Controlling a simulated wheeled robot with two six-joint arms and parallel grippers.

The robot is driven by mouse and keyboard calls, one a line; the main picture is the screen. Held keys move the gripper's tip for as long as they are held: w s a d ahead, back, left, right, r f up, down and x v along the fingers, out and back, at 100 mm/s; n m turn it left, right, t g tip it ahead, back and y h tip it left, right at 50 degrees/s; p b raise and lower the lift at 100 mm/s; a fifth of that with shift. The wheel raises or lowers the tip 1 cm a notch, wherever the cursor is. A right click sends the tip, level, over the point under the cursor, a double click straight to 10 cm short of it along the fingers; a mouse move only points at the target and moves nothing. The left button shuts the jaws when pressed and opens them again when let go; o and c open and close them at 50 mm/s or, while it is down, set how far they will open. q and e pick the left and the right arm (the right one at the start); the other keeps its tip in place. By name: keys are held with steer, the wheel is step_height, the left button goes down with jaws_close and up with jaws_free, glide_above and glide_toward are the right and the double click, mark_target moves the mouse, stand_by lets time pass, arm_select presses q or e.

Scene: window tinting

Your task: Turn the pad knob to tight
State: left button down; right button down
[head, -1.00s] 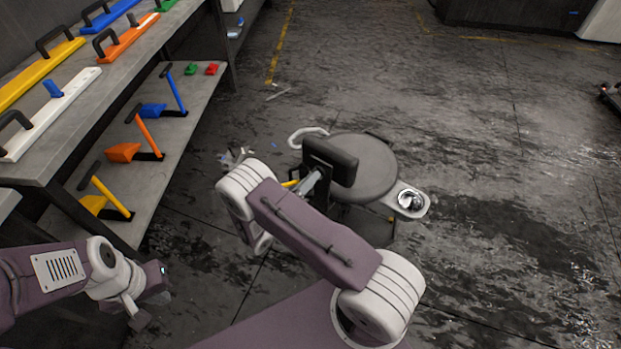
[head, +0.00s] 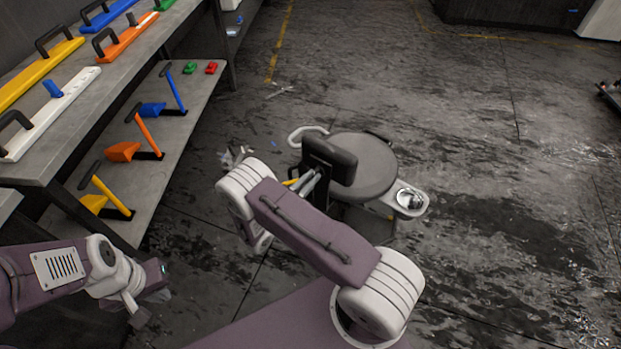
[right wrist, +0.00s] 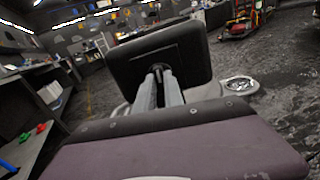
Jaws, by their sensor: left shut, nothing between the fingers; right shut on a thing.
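The stool has a round grey seat (head: 362,168) and a black upright pad (head: 330,160) at its near left side. The pad also fills the middle of the right wrist view (right wrist: 158,55). My right gripper (right wrist: 163,78) reaches the near face of the pad with two grey fingers, shut on a small dark knob there. The knob is mostly hidden between the fingers, and its setting cannot be read. In the head view my right arm covers part of this gripper (head: 314,180). My left gripper (head: 158,288) is shut and empty at the lower left, away from the stool.
A shelf unit (head: 60,140) on the left holds coloured tools on two levels. A small tray (head: 410,200) sticks out at the stool's right, and a pale curved handle (head: 305,133) at its far left. The floor (head: 500,190) to the right is clear.

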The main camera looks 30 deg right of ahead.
steer(key=m, duration=0.8)
steer(key=shift+s+m, duration=0.1)
steer(key=shift+m, duration=0.3)
stand_by(0.4)
steer(key=c, duration=1.4)
jaws_free()
steer(key=shift+c, duration=0.2)
steer(key=v, duration=0.9)
